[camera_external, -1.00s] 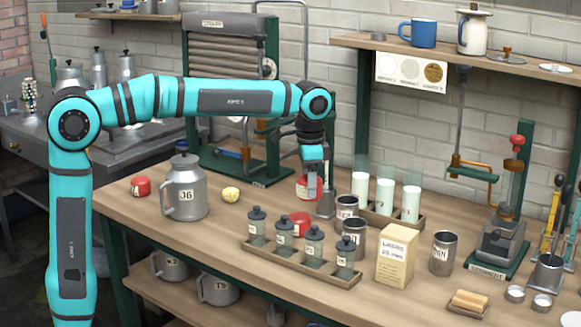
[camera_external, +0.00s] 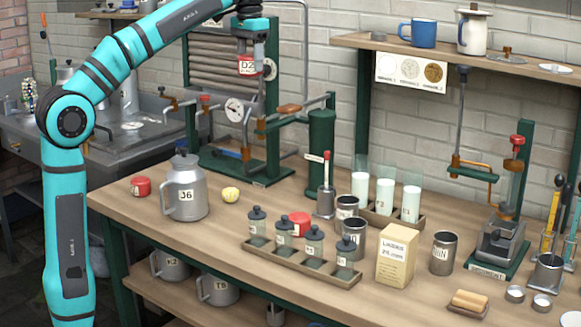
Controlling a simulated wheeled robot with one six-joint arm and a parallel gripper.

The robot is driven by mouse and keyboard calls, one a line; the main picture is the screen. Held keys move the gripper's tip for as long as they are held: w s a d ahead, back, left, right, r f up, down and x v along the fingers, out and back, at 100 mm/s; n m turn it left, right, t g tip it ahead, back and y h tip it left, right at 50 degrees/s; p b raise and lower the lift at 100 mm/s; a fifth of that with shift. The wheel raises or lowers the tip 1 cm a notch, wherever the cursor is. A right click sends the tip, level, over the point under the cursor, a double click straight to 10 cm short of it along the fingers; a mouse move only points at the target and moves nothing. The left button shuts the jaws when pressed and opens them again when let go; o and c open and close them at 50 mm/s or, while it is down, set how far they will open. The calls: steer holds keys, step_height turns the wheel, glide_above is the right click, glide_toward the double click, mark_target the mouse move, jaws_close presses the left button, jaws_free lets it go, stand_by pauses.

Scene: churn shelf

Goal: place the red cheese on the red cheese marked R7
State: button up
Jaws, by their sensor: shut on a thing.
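My gripper (camera_external: 248,48) is shut on a red cheese (camera_external: 247,66) with a white label that seems to read D2. It holds the cheese high above the table, in front of the press frame at the back. A second red cheese (camera_external: 141,187) lies at the table's left end, left of the grey can. A third red cheese (camera_external: 299,223) lies behind the rack of small bottles, partly hidden by them. Both have white labels too small or too hidden to read, so I cannot tell which is R7.
The grey can (camera_external: 184,190) marked J6 stands beside a yellow lump (camera_external: 230,195). The bottle rack (camera_external: 284,262), metal cups, a plunger-like tool (camera_external: 326,190) and glasses of milk (camera_external: 384,197) crowd the middle. The table is clear front left.

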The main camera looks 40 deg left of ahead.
steer(key=s+a+r+n, duration=0.2)
steer(key=a+r, duration=0.1)
steer(key=a, duration=0.4)
steer(key=n, duration=1.1)
glide_toward(140, 179)
steer(key=shift+d+f, duration=0.1)
steer(key=shift+f, duration=2.6)
steer(key=shift+f, duration=0.15)
steer(key=o, duration=1.1)
step_height(140, 179, up, 12)
steer(key=shift+r, duration=0.2)
